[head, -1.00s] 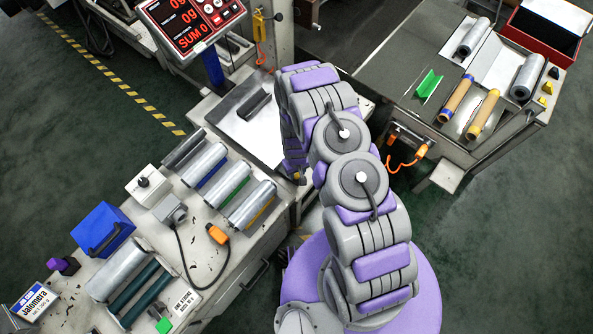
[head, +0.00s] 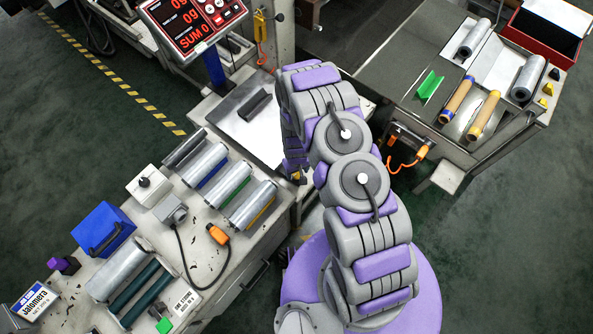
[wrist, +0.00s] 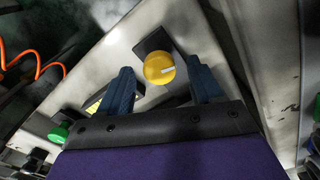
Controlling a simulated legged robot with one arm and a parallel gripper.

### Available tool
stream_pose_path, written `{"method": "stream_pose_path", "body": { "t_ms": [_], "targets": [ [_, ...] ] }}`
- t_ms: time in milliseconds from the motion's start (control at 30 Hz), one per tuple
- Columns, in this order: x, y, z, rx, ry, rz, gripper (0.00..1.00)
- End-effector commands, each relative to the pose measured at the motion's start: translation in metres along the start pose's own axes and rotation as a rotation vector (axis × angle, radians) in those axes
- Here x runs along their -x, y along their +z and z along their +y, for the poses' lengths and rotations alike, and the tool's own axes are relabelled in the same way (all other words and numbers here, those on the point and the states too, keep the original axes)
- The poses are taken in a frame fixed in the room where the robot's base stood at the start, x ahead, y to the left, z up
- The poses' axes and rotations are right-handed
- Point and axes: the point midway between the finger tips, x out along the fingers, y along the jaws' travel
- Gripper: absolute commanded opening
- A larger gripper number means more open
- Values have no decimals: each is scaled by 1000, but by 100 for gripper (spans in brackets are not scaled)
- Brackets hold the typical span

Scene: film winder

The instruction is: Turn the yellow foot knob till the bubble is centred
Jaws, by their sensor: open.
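The yellow foot knob (wrist: 159,68) shows in the wrist view, round, with a pale mark on its face, on a dark square mount. My gripper (wrist: 163,88) is open, with one blue finger on each side of the knob; I cannot tell whether either touches it. A yellowish strip (wrist: 95,106), perhaps the level, shows partly behind the left finger; no bubble can be made out. In the head view my arm hides most of the knob and gripper; a small yellow bit (head: 297,176) shows below my wrist.
A green knob (wrist: 59,132) is at lower left in the wrist view, and an orange cable (wrist: 30,55) at upper left. In the head view, the left bench holds film rolls (head: 228,183), and a scale display (head: 190,22) stands behind. The right table carries several rolls (head: 482,115).

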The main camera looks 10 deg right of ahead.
Motion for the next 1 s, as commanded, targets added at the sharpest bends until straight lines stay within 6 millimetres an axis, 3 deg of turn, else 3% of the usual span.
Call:
{"method": "stream_pose_path", "body": {
  "t_ms": [700, 1000],
  "targets": [
    [128, -2, 0, 1, 2, 3, 65],
    [162, -2, -1, 0, 2, 1, 65]
  ]
}}
